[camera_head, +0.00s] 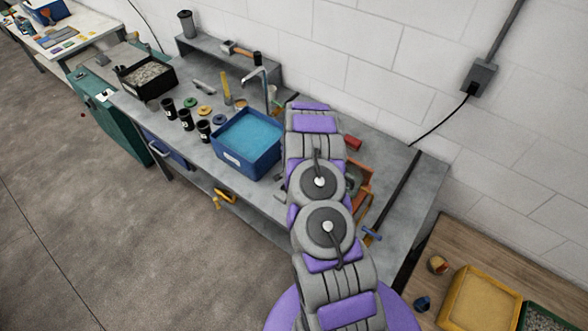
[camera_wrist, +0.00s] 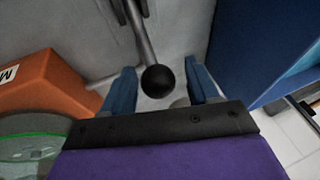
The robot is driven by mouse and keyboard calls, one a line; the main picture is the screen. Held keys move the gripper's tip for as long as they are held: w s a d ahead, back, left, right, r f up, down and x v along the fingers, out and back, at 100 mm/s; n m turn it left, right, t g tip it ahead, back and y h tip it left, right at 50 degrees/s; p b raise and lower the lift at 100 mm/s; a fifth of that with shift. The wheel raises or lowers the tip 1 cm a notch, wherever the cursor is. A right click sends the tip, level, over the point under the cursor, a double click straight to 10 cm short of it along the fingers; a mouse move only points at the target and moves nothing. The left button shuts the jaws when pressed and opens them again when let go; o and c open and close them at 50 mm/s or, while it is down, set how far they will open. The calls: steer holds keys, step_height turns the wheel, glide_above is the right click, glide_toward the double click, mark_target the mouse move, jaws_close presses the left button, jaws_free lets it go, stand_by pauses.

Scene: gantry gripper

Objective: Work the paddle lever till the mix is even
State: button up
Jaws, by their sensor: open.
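A lever with a grey rod and a round black knob (camera_wrist: 158,82) shows in the wrist view. The knob is between the two blue fingers of my gripper (camera_wrist: 160,74), with a gap on each side. My gripper is open and not closed on it. An orange block-like part (camera_wrist: 62,80) with a white label is on the left, beside a clear round shape with a green rim (camera_wrist: 40,136); I cannot tell what it holds. In the head view my arm hides my gripper and the lever.
A blue tub (camera_head: 247,165) of blue liquid stands on the grey bench left of my arm; a blue wall (camera_wrist: 255,55) is close to the right finger. Black cups (camera_head: 186,119), a tap (camera_head: 262,80) and a red-orange clamp-like tool (camera_head: 362,172) are also on the bench.

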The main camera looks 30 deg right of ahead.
steer(key=shift+a, duration=0.1)
steer(key=shift+s+a+r, duration=0.1)
steer(key=shift+s+r, duration=0.05)
steer(key=shift+r, duration=0.4)
steer(key=v, duration=1.6)
steer(key=shift+b, duration=0.4)
steer(key=shift+s, duration=0.1)
